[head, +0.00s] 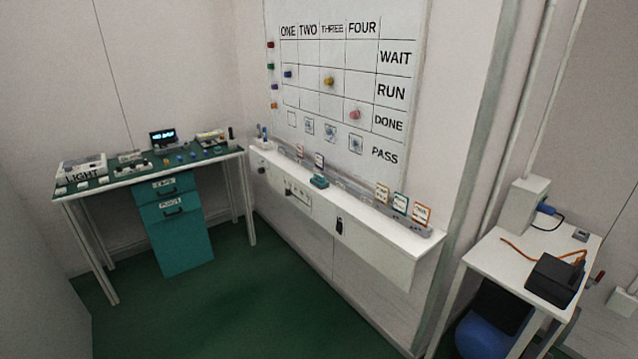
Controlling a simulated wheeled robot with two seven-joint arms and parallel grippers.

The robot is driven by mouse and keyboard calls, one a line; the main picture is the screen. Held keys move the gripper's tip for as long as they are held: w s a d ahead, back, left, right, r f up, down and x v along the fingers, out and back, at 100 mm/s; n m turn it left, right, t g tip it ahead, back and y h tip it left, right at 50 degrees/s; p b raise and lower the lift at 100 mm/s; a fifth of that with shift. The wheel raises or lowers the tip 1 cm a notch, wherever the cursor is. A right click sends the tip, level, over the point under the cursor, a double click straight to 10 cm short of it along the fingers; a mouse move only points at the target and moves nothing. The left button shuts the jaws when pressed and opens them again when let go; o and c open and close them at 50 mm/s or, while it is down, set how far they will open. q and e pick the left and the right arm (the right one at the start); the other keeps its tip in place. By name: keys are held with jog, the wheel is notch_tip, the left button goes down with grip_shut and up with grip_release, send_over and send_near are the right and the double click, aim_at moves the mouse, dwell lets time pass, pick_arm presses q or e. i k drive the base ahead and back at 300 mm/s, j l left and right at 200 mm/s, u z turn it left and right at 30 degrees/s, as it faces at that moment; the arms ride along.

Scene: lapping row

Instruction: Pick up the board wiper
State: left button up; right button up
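A small teal block with a dark underside, which looks like the board wiper (319,181), lies on the white ledge (350,200) below the wall board (340,75). Neither of my grippers shows in the head view.
Small cards (400,203) stand at the ledge's right end. A green-topped bench (100,181) with a teal drawer cabinet (178,238) stands at the left. A white table (500,262) with a black device (555,278) is at the right. The green floor (230,310) ahead is clear.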

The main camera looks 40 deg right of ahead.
aim_at(318, 181)
jog(key=z, duration=1.6)
